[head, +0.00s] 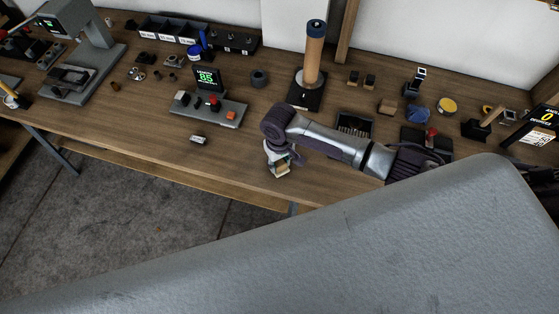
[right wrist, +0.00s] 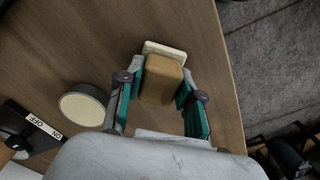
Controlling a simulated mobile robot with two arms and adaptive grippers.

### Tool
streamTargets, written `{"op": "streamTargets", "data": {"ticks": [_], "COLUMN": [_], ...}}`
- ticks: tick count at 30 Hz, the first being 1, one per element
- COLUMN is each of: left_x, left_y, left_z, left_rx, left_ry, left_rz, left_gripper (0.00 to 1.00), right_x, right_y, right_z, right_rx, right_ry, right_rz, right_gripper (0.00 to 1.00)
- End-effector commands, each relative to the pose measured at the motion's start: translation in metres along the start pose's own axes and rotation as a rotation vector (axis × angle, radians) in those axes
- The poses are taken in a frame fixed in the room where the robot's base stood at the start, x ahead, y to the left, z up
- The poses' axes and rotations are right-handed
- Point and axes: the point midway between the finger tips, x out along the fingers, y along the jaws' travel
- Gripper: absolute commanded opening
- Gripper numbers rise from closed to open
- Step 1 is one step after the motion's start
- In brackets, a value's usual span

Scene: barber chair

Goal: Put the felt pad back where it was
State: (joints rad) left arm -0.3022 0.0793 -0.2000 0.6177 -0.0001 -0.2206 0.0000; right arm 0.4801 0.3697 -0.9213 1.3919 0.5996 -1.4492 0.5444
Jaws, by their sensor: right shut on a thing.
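My right gripper (head: 281,160) is over the front edge of the wooden workbench in the head view. In the right wrist view its two teal fingers (right wrist: 158,95) stand on either side of a tan block (right wrist: 160,80) and are shut on it. A pale cream slab (right wrist: 165,50) is at the block's far end; together they look like the felt pad. In the head view the held piece shows only small and partly hidden below the gripper. Whether it touches the bench is hard to tell. My left gripper is not in view.
The workbench (head: 150,105) carries a control box with a green display (head: 208,78), a tall wooden cylinder on a black base (head: 314,55) and several small blocks. A small metal part (head: 198,139) lies near the front edge. A round pale-topped tin (right wrist: 83,105) is left of the gripper.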

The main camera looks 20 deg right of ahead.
Motion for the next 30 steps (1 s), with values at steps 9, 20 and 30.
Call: {"op": "streamTargets", "data": {"ticks": [9,20,30], "left_x": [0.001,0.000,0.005], "left_y": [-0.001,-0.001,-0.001], "left_z": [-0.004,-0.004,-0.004], "left_rx": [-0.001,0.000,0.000], "left_ry": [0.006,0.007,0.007], "left_rz": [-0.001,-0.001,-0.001], "left_gripper": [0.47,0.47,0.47], "right_x": [0.003,0.000,-0.055], "right_y": [0.000,0.000,0.000], "right_z": [0.000,0.000,-0.001], "right_rx": [0.000,0.000,-0.001], "right_ry": [0.000,0.000,0.005], "right_rz": [-0.001,0.000,-0.002], "right_gripper": [0.56,0.62,0.62]}}
